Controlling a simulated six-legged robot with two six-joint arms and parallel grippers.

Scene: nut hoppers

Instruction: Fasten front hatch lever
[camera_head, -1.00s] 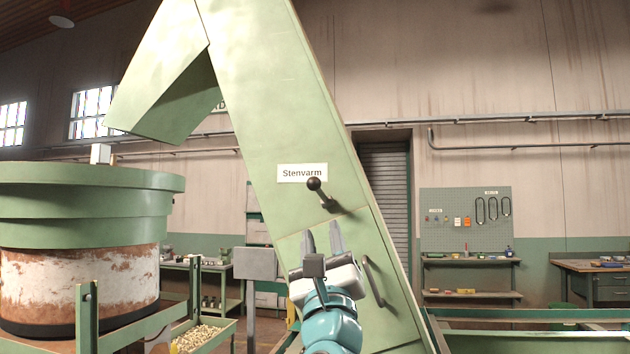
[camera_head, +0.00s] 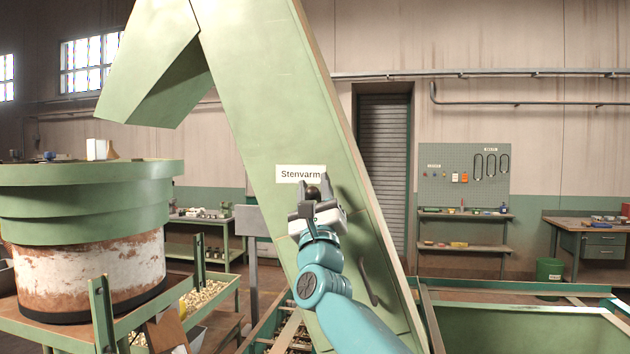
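The green slanted chute (camera_head: 262,95) stands in the middle with a white "Stenvarm" label (camera_head: 297,174) on its face. The lever's dark ball knob (camera_head: 313,193) shows just below the label. My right gripper (camera_head: 313,187) is raised to the lever, with its two fingers open, one on each side of the knob. I cannot tell whether the fingers touch it. The gripper hides the lever's shaft and base. The front hatch (camera_head: 345,275) is the lower panel, with a dark curved handle (camera_head: 368,284); it lies flush with the chute. My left gripper is not in view.
A round green hopper (camera_head: 90,190) on a rusty white drum stands at left. A tray of nuts (camera_head: 203,298) is below it. A green-edged bin (camera_head: 525,318) fills the lower right. Workbenches and a tool board (camera_head: 464,176) are at the back.

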